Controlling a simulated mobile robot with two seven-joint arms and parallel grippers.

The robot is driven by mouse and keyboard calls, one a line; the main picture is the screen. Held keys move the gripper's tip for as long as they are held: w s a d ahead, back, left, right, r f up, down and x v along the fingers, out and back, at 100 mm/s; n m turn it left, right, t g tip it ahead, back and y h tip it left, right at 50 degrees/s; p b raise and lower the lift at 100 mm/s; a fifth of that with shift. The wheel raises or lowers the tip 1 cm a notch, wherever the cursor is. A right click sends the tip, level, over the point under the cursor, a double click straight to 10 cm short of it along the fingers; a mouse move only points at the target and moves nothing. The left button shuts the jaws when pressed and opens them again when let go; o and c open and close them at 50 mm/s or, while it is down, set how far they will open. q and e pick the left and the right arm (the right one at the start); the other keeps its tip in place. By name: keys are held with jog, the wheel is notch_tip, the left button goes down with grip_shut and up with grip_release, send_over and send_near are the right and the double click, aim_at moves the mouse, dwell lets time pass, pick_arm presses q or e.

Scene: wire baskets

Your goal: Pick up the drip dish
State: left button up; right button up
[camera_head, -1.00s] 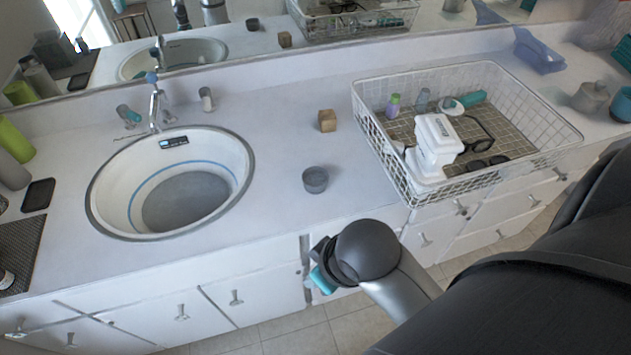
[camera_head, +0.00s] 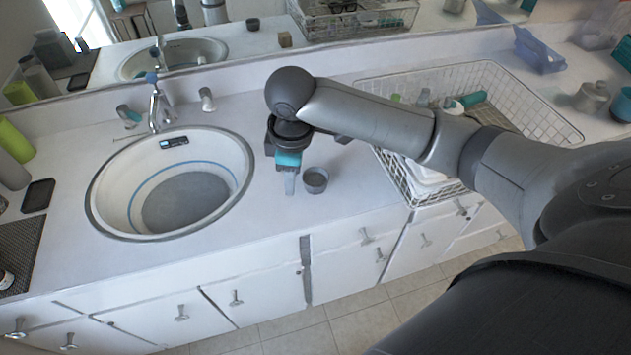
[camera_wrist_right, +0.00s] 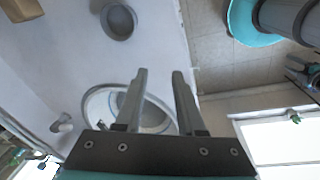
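A small grey round dish (camera_head: 315,180), the likely drip dish, sits upright on the white counter, right of the sink. It also shows in the right wrist view (camera_wrist_right: 118,20), near the top edge. My right gripper (camera_head: 290,185) is above the counter just left of the dish, fingers pointing down. In the wrist view its two fingers (camera_wrist_right: 159,75) stand apart with nothing between them. The dish lies outside the fingers and appears untouched.
The sink (camera_head: 187,200) is to the left. A wire basket (camera_head: 405,185) holding several items stands right, partly hidden by my right arm. A wooden block shows in the wrist view (camera_wrist_right: 20,8). A mirror (camera_head: 235,40) runs along the back. Counter in front of the dish is clear.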

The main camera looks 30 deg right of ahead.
jog(key=w+d+r+h, duration=0.1)
jog(key=w+d+r, duration=0.15)
jog(key=d, duration=0.25)
jog(key=b, duration=0.2)
send_near(316, 182)
jog(key=shift+s+a+f+m, duration=0.15)
jog(key=shift+s+a+f, duration=0.2)
jog(key=shift+a+f, duration=0.15)
jog(key=shift+s+a+f+m, duration=0.15)
jog(key=shift+s+a+f, duration=0.2)
jog(key=shift+a, duration=0.25)
jog(key=f, duration=0.1)
jog(key=f+b, duration=0.1)
jog(key=f, duration=0.1)
jog(key=f+b, duration=0.1)
jog(key=f, duration=0.1)
jog(key=shift+w+d, duration=0.1)
jog(key=shift+d, duration=0.2)
grip_shut()
